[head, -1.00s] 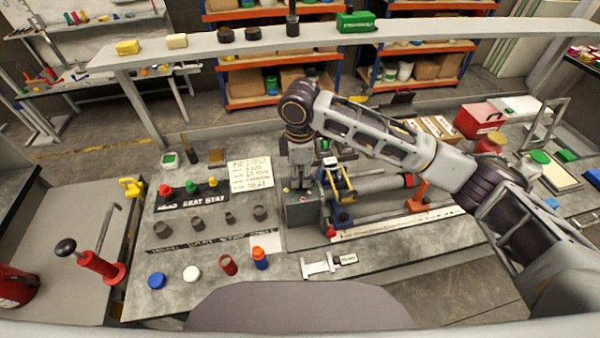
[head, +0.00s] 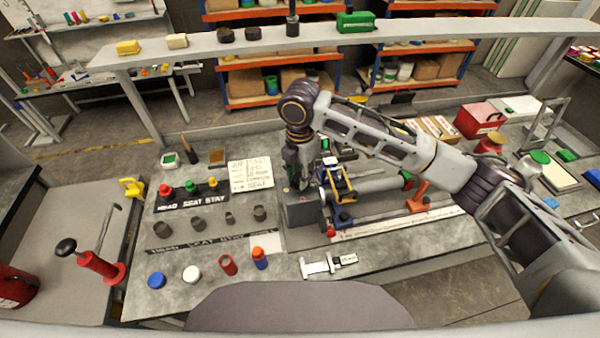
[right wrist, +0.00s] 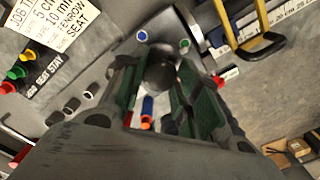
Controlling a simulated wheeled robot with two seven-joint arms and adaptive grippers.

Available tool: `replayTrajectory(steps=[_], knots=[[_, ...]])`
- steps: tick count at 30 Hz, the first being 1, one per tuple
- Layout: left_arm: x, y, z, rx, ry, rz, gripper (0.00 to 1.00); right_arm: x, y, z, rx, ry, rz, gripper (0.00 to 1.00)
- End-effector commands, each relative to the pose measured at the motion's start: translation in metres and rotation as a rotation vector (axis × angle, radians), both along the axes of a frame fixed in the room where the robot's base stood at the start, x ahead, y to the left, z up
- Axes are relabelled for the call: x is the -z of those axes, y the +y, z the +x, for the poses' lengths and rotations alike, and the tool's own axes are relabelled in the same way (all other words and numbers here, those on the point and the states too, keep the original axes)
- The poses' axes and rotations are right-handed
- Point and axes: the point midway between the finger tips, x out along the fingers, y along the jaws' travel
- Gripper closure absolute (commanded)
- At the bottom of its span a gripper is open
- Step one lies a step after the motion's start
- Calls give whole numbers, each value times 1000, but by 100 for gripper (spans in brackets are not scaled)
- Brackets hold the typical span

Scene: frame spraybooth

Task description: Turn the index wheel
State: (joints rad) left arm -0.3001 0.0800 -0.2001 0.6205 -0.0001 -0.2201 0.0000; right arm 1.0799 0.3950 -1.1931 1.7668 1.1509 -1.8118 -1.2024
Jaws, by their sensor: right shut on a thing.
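My right gripper (head: 302,184) points down over a grey box (head: 303,212) on the workbench. In the right wrist view my right gripper (right wrist: 160,88) has its two green-lined fingers on either side of a dark round knob (right wrist: 161,70), which looks like the index wheel, and is shut on it. In the head view the fingers and wrist hide the knob. Beside the box is a fixture with a yellow handle (head: 337,181) and a grey tube (head: 378,187). My left gripper is not in view.
Red, green and yellow buttons (head: 190,187) stand left of the gripper, with a paper card (head: 251,174) behind. Several grey cups, coloured caps and a caliper (head: 320,266) lie in front. A red toolbox (head: 480,119) stands at the right.

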Motion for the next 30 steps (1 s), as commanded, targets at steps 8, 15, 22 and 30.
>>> replayTrajectory(steps=[8, 15, 22, 30], knots=[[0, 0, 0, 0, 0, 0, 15, -2, 0, 1, -181, -5, 3, 92], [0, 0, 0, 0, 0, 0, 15, -2, 0, 1, -268, -4, 2, 92], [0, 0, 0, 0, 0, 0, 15, -2, 0, 1, -292, -5, 1, 92], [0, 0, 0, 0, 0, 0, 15, -2, 0, 1, -291, -5, 1, 92]])
